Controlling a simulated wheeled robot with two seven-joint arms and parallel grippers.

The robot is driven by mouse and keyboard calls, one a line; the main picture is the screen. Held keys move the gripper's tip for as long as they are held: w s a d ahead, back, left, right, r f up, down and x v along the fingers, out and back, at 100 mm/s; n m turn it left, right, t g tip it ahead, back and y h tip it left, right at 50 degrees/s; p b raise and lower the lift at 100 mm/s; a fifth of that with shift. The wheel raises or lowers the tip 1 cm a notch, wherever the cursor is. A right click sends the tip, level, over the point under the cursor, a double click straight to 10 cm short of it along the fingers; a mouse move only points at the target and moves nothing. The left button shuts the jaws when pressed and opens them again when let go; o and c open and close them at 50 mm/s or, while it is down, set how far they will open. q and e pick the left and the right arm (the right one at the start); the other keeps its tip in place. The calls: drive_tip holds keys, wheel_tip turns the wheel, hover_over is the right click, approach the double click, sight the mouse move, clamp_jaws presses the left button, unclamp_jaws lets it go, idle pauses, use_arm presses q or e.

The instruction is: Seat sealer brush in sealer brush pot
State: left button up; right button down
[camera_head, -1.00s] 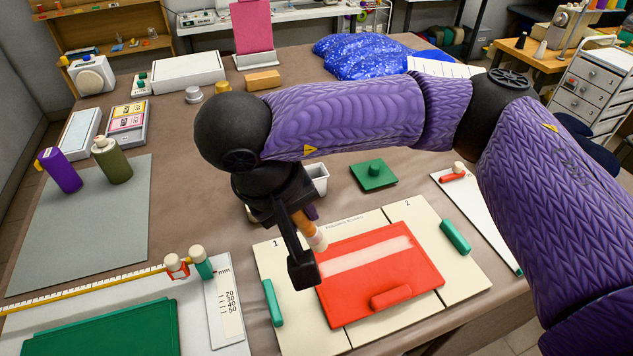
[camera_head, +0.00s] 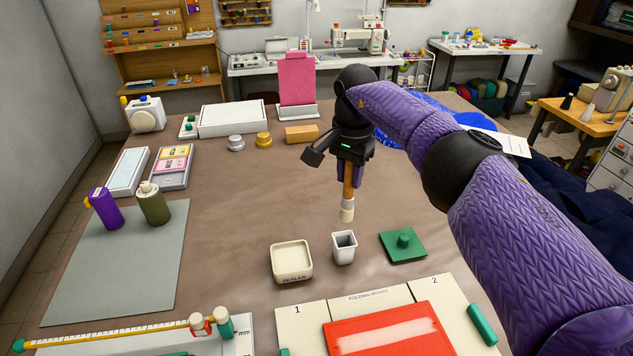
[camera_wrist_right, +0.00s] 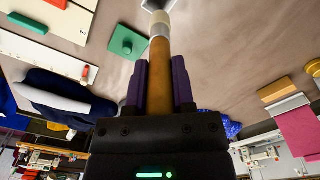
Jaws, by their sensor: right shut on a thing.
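My right gripper (camera_head: 350,172) is shut on the sealer brush (camera_head: 347,205), which hangs nearly upright with its pale tip down, above the table. The brush has an orange-brown handle; it also shows between the purple fingers in the right wrist view (camera_wrist_right: 160,65). The sealer brush pot (camera_head: 344,248) is a small white square cup with a dark inside. It stands upright on the table, nearer the front than the brush, and the brush is clear of it. In the right wrist view the pot (camera_wrist_right: 158,4) is partly cut off beyond the brush tip. My left gripper is not in view.
A cream sealer dish (camera_head: 292,262) stands left of the pot, and a green square with a knob (camera_head: 403,245) lies to its right. The folding board (camera_head: 310,318) with a red sheet (camera_head: 390,335) is in front.

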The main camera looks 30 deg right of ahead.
sight(348, 198)
drive_tip(key=shift+a, duration=0.1)
drive_tip(key=shift+s, duration=0.1)
wheel_tip(348, 198, down, 4)
drive_tip(key=b, duration=0.2)
drive_tip(key=shift+f+b, duration=0.25)
drive_tip(key=shift+b, duration=0.05)
drive_tip(key=shift+f, duration=0.4)
idle(0.5)
idle(0.4)
